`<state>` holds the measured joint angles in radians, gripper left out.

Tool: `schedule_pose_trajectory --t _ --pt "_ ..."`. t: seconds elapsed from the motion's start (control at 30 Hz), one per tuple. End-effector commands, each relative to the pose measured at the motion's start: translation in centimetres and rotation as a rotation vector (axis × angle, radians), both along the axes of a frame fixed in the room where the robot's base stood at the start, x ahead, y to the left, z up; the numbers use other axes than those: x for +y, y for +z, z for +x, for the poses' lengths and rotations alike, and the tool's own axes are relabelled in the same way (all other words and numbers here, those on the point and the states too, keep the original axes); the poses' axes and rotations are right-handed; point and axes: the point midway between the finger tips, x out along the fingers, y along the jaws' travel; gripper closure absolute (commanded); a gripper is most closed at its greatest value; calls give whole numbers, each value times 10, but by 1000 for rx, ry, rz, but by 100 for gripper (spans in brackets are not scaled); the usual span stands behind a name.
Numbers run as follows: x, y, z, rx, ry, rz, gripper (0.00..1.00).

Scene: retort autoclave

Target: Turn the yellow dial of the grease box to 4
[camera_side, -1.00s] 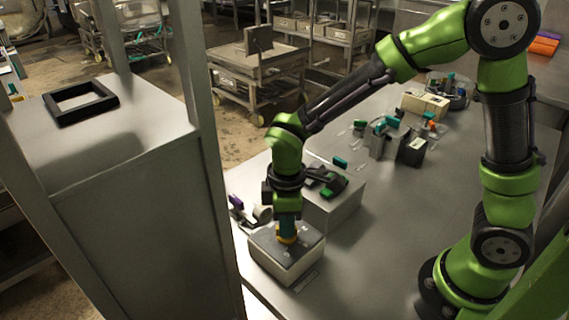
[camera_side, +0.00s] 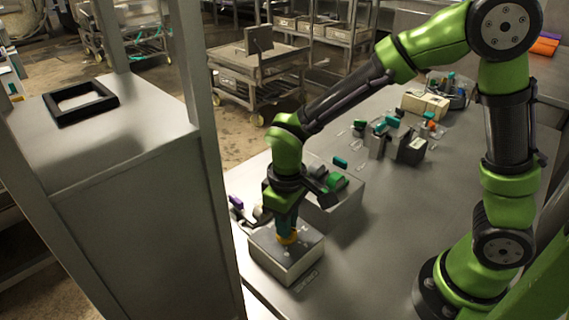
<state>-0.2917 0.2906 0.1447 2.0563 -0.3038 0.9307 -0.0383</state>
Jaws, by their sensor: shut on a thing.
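The grease box (camera_side: 286,265) is a pale box with a dark grey top, standing near the front left edge of the steel table. Its yellow dial (camera_side: 288,240) sits on the top. My gripper (camera_side: 287,233) points straight down over the box and is shut on the yellow dial. The fingers hide much of the dial. The number marks and the dial's pointer are too small to read, so I cannot tell its setting.
A second box (camera_side: 338,203) with a green part on top stands just behind the grease box. A purple-ended item (camera_side: 236,202) lies to the left. Several small devices (camera_side: 410,150) stand farther back. The table's middle right is clear. A tall steel cabinet (camera_side: 150,210) stands at left.

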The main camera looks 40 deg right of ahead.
Motion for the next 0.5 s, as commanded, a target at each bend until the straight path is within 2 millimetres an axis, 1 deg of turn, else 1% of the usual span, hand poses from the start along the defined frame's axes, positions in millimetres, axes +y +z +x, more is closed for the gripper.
schedule_pose_trajectory --t 0.33,0.37,0.5 --pt "0 1 0 0 -3 0 100" --pt "0 1 0 0 -3 0 82" --pt "0 0 0 0 -2 0 61"
